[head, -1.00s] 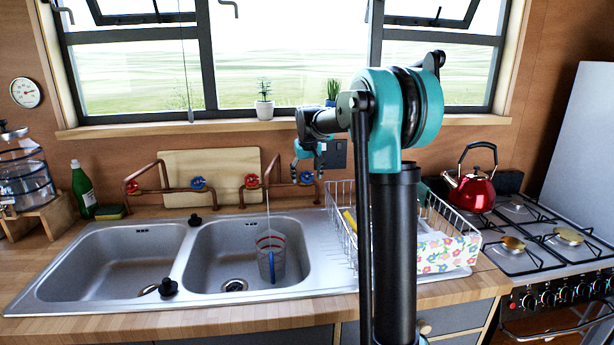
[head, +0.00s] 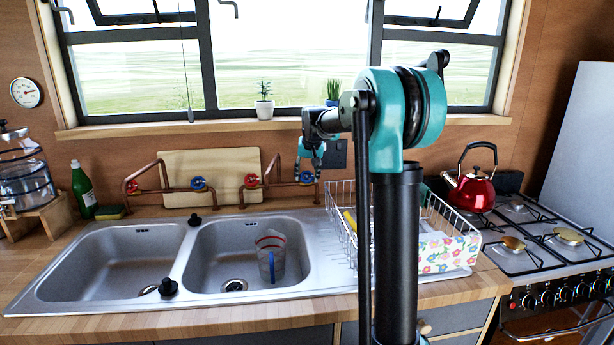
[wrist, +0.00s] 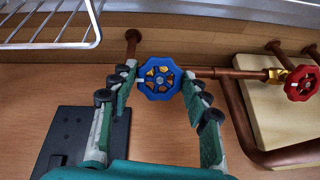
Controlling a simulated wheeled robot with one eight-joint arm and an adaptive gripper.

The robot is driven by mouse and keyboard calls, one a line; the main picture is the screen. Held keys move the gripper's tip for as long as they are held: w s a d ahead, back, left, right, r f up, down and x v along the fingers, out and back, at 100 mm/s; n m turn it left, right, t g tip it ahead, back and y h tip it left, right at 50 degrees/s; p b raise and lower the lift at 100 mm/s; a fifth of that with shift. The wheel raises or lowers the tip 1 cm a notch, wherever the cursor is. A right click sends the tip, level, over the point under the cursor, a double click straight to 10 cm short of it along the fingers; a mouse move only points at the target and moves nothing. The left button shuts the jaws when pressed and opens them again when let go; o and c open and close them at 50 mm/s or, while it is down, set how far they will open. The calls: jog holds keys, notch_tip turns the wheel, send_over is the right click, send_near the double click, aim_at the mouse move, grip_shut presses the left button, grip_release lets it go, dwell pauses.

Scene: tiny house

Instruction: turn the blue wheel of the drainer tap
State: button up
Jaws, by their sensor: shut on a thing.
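The blue wheel (head: 306,177) is on the copper tap pipe at the right, beside the dish drainer. In the wrist view the blue wheel (wrist: 158,78) sits between the fingertips of my gripper (wrist: 160,80), one finger on each side. My gripper (head: 312,172) is shut on its rim, in front of the wall. The red wheel (head: 251,181) of the same tap is to its left, and also shows at the right of the wrist view (wrist: 302,83). The copper pipe (wrist: 232,73) runs between them.
A clear measuring cup (head: 271,262) stands in the right sink basin (head: 215,262). The wire dish drainer (head: 342,235) is below and right of my gripper. Another tap (head: 165,187) is at the left. A cutting board (head: 215,165) leans on the wall.

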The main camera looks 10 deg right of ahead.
jog(key=o, duration=1.2)
jog(key=shift+c, duration=0.2)
jog(key=v, duration=1.2)
